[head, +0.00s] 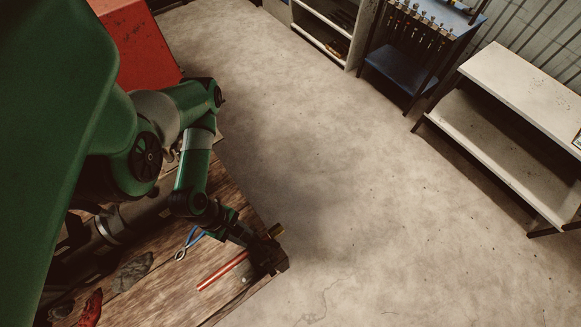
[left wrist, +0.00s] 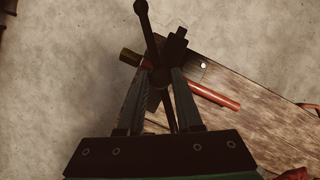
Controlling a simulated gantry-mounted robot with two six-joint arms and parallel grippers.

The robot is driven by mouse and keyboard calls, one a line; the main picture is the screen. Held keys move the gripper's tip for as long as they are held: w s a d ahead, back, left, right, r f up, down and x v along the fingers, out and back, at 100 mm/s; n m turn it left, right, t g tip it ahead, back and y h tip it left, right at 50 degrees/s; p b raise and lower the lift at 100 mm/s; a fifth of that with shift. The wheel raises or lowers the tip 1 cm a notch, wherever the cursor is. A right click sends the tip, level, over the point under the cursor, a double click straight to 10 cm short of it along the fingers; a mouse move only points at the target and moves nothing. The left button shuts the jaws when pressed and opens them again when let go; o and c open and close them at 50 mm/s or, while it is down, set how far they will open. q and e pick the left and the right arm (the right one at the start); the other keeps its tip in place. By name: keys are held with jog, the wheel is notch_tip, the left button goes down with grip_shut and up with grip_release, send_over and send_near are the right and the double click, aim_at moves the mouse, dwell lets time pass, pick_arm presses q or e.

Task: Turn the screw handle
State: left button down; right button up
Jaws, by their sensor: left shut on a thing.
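The dark hose crimper (head: 268,258) sits at the corner of the wooden workbench. In the left wrist view the screw handle (left wrist: 149,32) is a thin black bar with a ball at its far end, sticking out past my fingertips. My left gripper (left wrist: 161,78) is shut on this bar. In the head view my left gripper (head: 250,240) is over the bench corner, against the crimper. A red hose (head: 222,271) with a brass end (head: 276,230) runs through the crimper; the hose also shows in the left wrist view (left wrist: 215,96). My right gripper is not in view.
On the wooden workbench (head: 160,290) lie blue-handled pliers (head: 190,242), a grey rag (head: 132,271) and a red item (head: 90,308). A red cabinet (head: 140,45) stands at the upper left. Bare concrete floor lies beyond the bench, with shelves (head: 520,125) at the far right.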

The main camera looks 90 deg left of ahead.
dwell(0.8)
pick_arm(q)
jog(key=c, duration=0.6)
grip_release()
jog(key=shift+d, duration=0.1)
jog(key=shift+d+n+y, duration=0.1)
jog(key=shift+n+y, duration=0.2)
jog(key=shift+n, duration=0.6)
jog(key=shift+n+y, duration=0.5)
jog(key=shift+n, duration=0.7)
